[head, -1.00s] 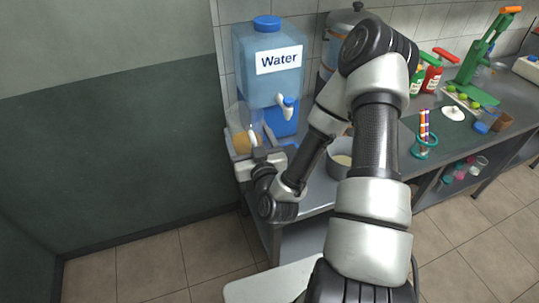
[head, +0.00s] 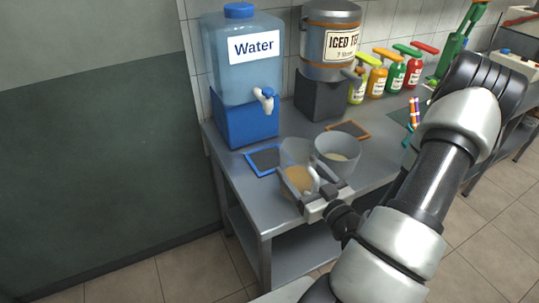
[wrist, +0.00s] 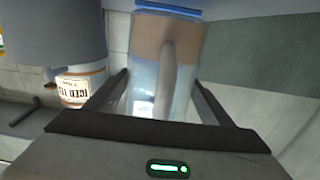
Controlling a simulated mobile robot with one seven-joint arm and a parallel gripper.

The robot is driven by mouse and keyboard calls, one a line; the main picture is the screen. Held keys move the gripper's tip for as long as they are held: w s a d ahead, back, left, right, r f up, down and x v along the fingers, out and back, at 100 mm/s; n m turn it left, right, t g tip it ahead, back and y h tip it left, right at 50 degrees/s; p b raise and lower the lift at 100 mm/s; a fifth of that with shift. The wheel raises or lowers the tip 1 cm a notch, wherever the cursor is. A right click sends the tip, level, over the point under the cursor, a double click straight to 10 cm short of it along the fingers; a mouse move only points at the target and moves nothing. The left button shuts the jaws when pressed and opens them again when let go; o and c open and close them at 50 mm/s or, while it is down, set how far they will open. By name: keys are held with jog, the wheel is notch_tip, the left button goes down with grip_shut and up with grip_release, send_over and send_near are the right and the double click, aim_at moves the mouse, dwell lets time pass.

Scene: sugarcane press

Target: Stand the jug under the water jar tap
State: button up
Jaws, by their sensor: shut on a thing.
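The see-through jug (head: 298,178), with light brown contents low in it, is near the front of the counter in the head view. My gripper (head: 312,193) is shut on its pale handle, which stands between the fingers in the wrist view (wrist: 167,80). The water jar (head: 243,60) sits on a blue stand at the back left. A blue-framed dark mat (head: 265,160) lies below and in front of the tap. The jug is to the right and nearer than the mat. I cannot tell whether its base touches the counter.
A grey pot (head: 337,160) stands close to the right of the jug. A brown-framed mat (head: 348,129) lies behind it, before the iced tea dispenser (head: 330,45). Several sauce bottles (head: 390,75) stand farther right.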

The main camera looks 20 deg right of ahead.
jog(key=shift+w+a+f, duration=0.1)
jog(key=shift+w+f, duration=0.1)
jog(key=shift+w, duration=2.7)
jog(key=shift+w+a+f, duration=0.15)
jog(key=shift+w+f, duration=0.1)
jog(key=shift+w, duration=2.6)
jog(key=shift+w+a+f, duration=0.1)
jog(key=shift+w+f, duration=0.1)
jog(key=shift+w, duration=2.7)
jog(key=shift+f, duration=0.1)
jog(key=shift+f, duration=0.15)
jog(key=o, duration=1.4)
